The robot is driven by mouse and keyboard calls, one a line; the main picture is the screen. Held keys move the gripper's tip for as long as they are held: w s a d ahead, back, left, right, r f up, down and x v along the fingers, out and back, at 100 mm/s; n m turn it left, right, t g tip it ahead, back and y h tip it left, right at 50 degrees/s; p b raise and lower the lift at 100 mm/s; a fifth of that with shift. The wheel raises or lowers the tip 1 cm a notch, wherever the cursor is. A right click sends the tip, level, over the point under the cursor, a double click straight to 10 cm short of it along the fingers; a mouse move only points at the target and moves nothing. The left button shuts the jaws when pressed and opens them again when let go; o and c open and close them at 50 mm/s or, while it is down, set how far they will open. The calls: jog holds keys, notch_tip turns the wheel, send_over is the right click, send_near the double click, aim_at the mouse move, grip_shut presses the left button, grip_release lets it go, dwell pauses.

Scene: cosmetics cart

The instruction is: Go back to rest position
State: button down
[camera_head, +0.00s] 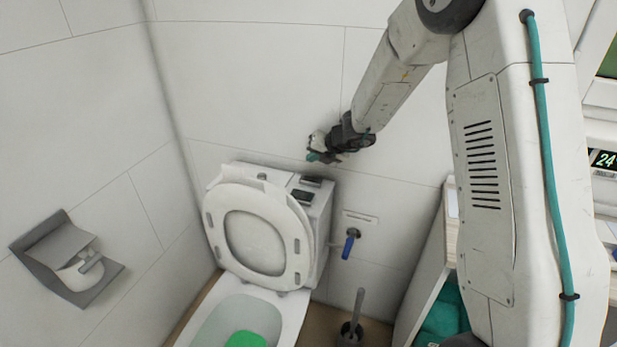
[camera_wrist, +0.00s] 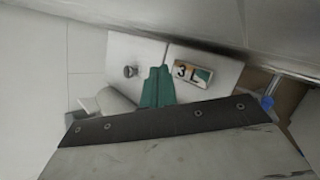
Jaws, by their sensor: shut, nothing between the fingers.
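My gripper (camera_head: 322,156), with teal fingertips, hangs in the air above and slightly behind the toilet tank, near the back wall. It is shut and empty. In the wrist view the teal fingers (camera_wrist: 156,88) are together over the white tank top. The toilet (camera_head: 255,240) stands below with its lid and seat raised against the tank. A dark flush plate (camera_head: 304,196) sits on the tank top; a panel marked 3L (camera_wrist: 193,73) and a round knob (camera_wrist: 130,71) show beside the fingers in the wrist view.
A green object (camera_head: 246,340) lies in the bowl. A blue-handled valve (camera_head: 348,246) is on the back wall, with a toilet brush (camera_head: 354,318) on the floor. A paper holder (camera_head: 68,258) is on the left wall. A white cabinet (camera_head: 425,275) stands right.

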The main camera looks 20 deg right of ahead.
jog(key=shift+a+n, duration=0.1)
jog(key=shift+n, duration=0.4)
jog(key=s+a+r+n+g+y, duration=0.1)
jog(key=s+a+r+n+g, duration=0.2)
jog(key=s+n, duration=0.7)
jog(key=s+a+r+n+g+y, duration=0.2)
jog(key=s+a+r+n+g, duration=0.15)
jog(key=s+n, duration=0.65)
jog(key=s+d+r+n+h, duration=0.2)
jog(key=s+n, duration=0.4)
jog(key=s, duration=0.3)
jog(key=s+d+r+n+h, duration=0.3)
jog(key=s+r+n, duration=0.3)
jog(key=s, duration=0.3)
jog(key=s+d+r+n+h, duration=0.2)
jog(key=s+n, duration=0.4)
jog(key=s, duration=0.3)
jog(key=shift+s+d+r+h, duration=0.3)
jog(key=shift+s+d+r, duration=0.1)
jog(key=shift+d+r, duration=0.65)
jog(key=shift+d+f, duration=0.1)
jog(key=shift+f, duration=0.05)
jog(key=shift+s, duration=0.1)
